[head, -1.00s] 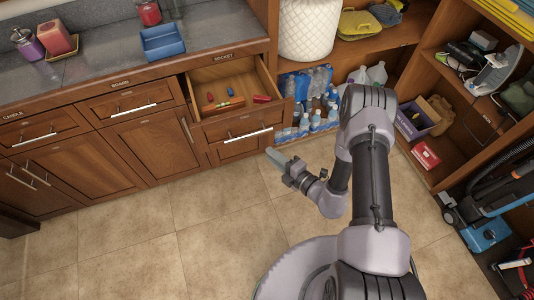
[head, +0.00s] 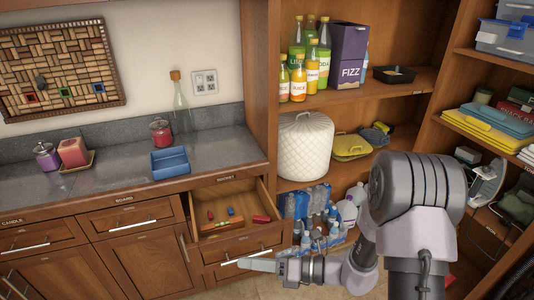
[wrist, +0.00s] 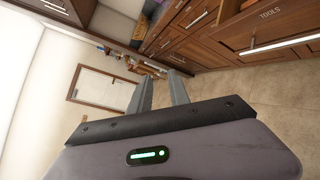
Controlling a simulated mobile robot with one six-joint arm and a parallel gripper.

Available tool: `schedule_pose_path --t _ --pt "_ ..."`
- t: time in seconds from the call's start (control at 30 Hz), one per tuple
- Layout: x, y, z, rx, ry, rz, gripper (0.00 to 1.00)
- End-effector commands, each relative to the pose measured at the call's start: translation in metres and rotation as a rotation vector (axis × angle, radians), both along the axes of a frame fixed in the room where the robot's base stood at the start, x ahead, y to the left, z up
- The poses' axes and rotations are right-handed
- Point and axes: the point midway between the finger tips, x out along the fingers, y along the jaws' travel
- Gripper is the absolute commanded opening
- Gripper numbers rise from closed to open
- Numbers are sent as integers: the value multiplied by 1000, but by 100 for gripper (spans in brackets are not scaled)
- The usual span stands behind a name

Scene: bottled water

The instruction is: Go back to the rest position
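Packs of bottled water (head: 316,212) sit on the low shelf right of the drawer, partly hidden by the arm.
An open drawer (head: 262,196) holds several small red, blue and green items. A blue tray (head: 169,162) and candles stand on the counter (head: 118,168). In the wrist view tiled floor (wrist: 235,95) is clear.

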Motion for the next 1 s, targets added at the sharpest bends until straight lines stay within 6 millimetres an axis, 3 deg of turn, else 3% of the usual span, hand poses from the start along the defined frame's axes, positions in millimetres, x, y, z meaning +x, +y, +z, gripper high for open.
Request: schedule_pose_path --t 0.03,0.1,0.2,0.33,0.5,0.6,1.0 --pt "-23 7 33 -100 -176 143 22" --pt "-62 8 65 -259 -434 357 22" --pt "-113 -10 91 -508 -807 649 22" --pt "-154 -55 111 -869 -1264 1006 22" --pt "-169 -111 139 -1285 -1655 1351 22" --pt "-170 -128 152 -1424 -1750 1455 22" --pt "-170 -134 157 -1472 -1777 1492 22"
